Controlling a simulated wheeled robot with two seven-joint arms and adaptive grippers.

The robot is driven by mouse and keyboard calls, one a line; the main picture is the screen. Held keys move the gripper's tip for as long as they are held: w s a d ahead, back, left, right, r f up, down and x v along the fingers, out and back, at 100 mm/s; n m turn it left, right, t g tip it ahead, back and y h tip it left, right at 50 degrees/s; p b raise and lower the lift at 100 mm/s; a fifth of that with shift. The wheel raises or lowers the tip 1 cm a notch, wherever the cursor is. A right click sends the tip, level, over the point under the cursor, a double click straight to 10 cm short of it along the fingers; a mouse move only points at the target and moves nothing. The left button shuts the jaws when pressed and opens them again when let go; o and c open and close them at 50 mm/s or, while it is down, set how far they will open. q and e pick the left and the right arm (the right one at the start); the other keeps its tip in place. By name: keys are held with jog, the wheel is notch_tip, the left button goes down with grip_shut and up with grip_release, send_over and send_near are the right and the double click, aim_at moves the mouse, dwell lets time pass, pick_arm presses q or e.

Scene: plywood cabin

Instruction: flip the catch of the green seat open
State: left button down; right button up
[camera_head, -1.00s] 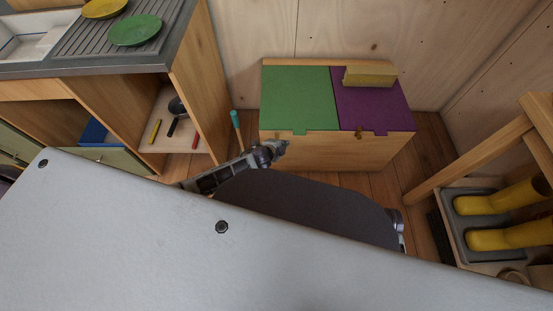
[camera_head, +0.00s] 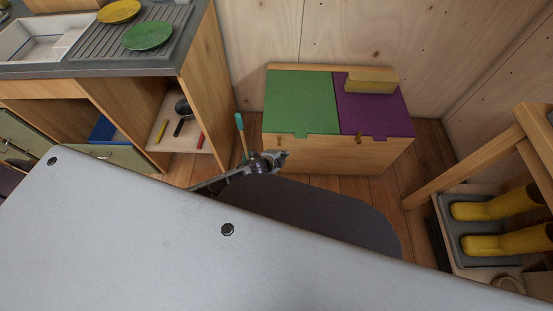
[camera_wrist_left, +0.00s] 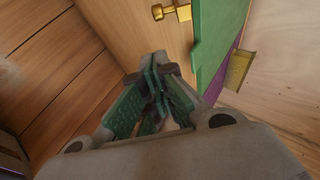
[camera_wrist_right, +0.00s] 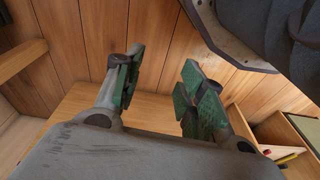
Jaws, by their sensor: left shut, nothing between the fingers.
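The green seat (camera_head: 302,100) is the left lid of a wooden bench box and lies flat and closed. Its small brass catch (camera_head: 279,139) is on the box front, near the lid's edge; in the left wrist view the catch (camera_wrist_left: 177,12) is a knob and bar at the top. My left gripper (camera_head: 283,156) is in front of the box, just below the catch in the head view, apart from it. In the left wrist view its fingers (camera_wrist_left: 157,75) are shut and empty. My right gripper (camera_wrist_right: 160,80) is open and empty, hidden in the head view.
The purple lid (camera_head: 376,115) beside the green one has its own brass catch (camera_head: 357,139) and a yellow block (camera_head: 370,82) on top. A turquoise-handled tool (camera_head: 240,130) stands left of the box. A rack with yellow boots (camera_head: 490,209) is at the right.

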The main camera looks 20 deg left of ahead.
pick_arm(q)
jog(key=shift+s+f+p+v, duration=0.15)
jog(key=shift+p+v, duration=0.1)
jog(key=shift+v, duration=0.65)
jog(key=shift+s+f+p+v, duration=0.1)
jog(key=shift+p+v, duration=0.1)
jog(key=shift+v, duration=0.7)
jog(key=shift+s+f+p+v, duration=0.15)
jog(key=shift+p+v, duration=0.1)
jog(key=shift+v, duration=0.6)
pick_arm(e)
jog(key=shift+s+d+f, duration=0.1)
jog(key=shift+d+f, duration=0.1)
jog(key=shift+f, duration=0.6)
jog(key=shift+s+d+f, duration=0.1)
jog(key=shift+d+f, duration=0.05)
jog(key=shift+f, duration=0.65)
jog(key=shift+s+d+f, duration=0.1)
jog(key=shift+d+f, duration=0.1)
jog(key=shift+f, duration=0.6)
jog(key=shift+w, duration=0.1)
